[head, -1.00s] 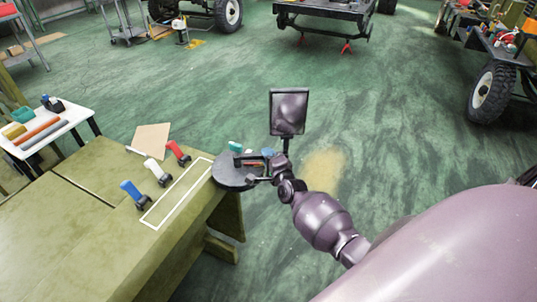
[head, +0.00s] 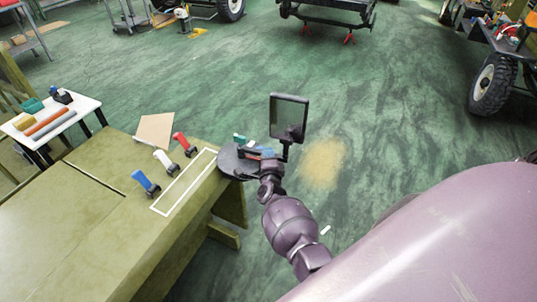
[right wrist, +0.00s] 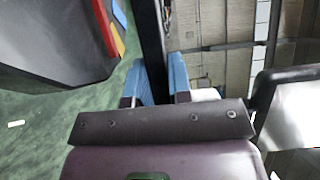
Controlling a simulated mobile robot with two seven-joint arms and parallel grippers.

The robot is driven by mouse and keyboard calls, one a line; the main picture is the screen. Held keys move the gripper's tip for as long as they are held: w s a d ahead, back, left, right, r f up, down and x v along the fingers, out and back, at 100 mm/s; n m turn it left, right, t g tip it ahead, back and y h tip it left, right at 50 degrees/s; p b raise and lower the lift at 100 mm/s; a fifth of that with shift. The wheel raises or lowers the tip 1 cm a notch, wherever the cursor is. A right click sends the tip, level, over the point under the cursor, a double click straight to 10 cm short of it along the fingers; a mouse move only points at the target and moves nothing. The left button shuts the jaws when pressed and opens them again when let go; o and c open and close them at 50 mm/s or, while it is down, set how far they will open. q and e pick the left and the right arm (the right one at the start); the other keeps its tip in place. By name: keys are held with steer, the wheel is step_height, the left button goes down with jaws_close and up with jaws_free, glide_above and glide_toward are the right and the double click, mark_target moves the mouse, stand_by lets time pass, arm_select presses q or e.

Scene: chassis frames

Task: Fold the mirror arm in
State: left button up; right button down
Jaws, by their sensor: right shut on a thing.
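The mirror (head: 289,117), a black-framed rectangle, stands upright on a short stalk beyond the table's right corner. Its dark arm runs left from the stalk toward a dark round disc (head: 232,163) at the table corner; the right gripper partly hides it. My right gripper (head: 268,160) is at this arm, just below and left of the mirror. In the right wrist view, its blue fingertips (right wrist: 160,80) stand on both sides of a dark bar, the mirror arm (right wrist: 152,35), and are shut on it. The mirror's frame (right wrist: 285,85) shows at the right there. My left gripper is out of view.
On the green table (head: 90,225) stand blue (head: 146,184), white (head: 165,161) and red (head: 184,145) handled clamps beside a white outlined rectangle. A side table (head: 50,122) holds coloured rolls. Open floor lies beyond the mirror.

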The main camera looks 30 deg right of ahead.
steer(key=shift+f, duration=0.1)
steer(key=c, duration=1)
jaws_free()
steer(key=shift+c, duration=0.2)
steer(key=shift+d, duration=0.1)
